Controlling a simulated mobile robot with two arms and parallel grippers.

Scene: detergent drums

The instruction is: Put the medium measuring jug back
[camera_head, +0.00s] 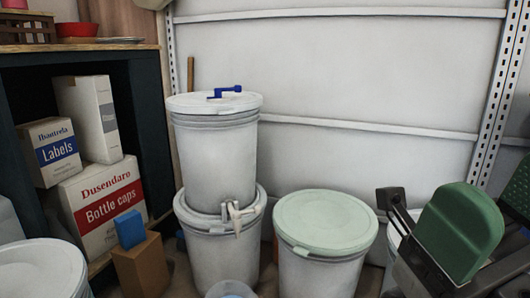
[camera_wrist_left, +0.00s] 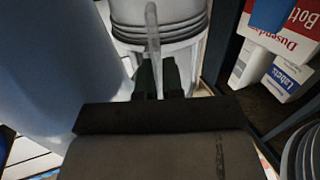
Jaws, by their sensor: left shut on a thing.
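My left gripper (camera_wrist_left: 158,80) is in the left wrist view, its two dark fingers shut on a thin, clear upright strip (camera_wrist_left: 152,45). The strip looks like part of a translucent jug, but most of that thing cannot be made out. In the head view, a clear round rim (camera_head: 232,289) shows at the bottom edge, in front of the drums; I cannot tell the jug's size from it. My left gripper is not seen in the head view. My right gripper (camera_head: 497,196), with green finger pads, is raised at the right edge, open and empty.
A white drum with a blue-handled lid (camera_head: 213,145) and a tap stands on another drum (camera_head: 222,252). A green-lidded drum (camera_head: 322,235) is to its right. A white drum (camera_head: 40,270) is at lower left. Boxes (camera_head: 101,205) fill the dark shelf; a blue block (camera_head: 129,229) sits before it.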

